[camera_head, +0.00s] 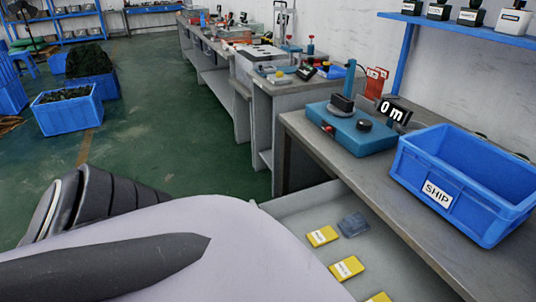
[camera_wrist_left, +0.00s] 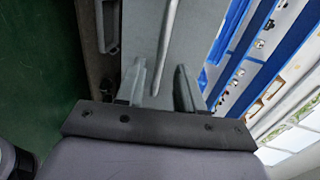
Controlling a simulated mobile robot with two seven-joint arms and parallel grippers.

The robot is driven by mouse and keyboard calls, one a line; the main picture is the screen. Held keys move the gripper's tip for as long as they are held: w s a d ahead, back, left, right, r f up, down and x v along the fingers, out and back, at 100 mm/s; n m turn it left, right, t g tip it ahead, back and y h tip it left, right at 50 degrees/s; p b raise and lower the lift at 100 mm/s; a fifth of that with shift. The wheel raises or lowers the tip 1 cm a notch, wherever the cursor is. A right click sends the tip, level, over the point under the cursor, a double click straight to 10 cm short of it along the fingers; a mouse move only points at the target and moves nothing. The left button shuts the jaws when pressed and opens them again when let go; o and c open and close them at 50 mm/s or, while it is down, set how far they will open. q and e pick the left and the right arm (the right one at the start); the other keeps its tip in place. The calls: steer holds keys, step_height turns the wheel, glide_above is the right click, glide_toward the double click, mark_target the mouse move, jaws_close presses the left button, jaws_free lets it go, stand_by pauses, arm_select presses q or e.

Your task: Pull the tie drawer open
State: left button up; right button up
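The tie drawer (camera_head: 292,204) is a grey tray under the workbench. It stands pulled out, with its inside showing in the head view. Yellow labelled packs (camera_head: 322,236) and a small blue-grey clear pack (camera_head: 353,225) lie in it. In the left wrist view, a grey panel (camera_wrist_left: 147,25) with a long thin bar handle (camera_wrist_left: 169,40) fills the middle. My left gripper (camera_wrist_left: 161,88) is open, its two fingers on either side of the bar with gaps showing. My left arm hides the drawer's near side in the head view. My right gripper is not in view.
On the workbench (camera_head: 375,178) stand a blue SHIP bin (camera_head: 465,185) and a teal device (camera_head: 350,130) with a "0 m" display (camera_head: 393,111). Another bench (camera_head: 262,110) stands beyond. Blue crates (camera_head: 68,108) sit on the green floor, which is clear between them and the benches.

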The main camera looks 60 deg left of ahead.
arm_select(q)
steer(key=shift+v, duration=1.65)
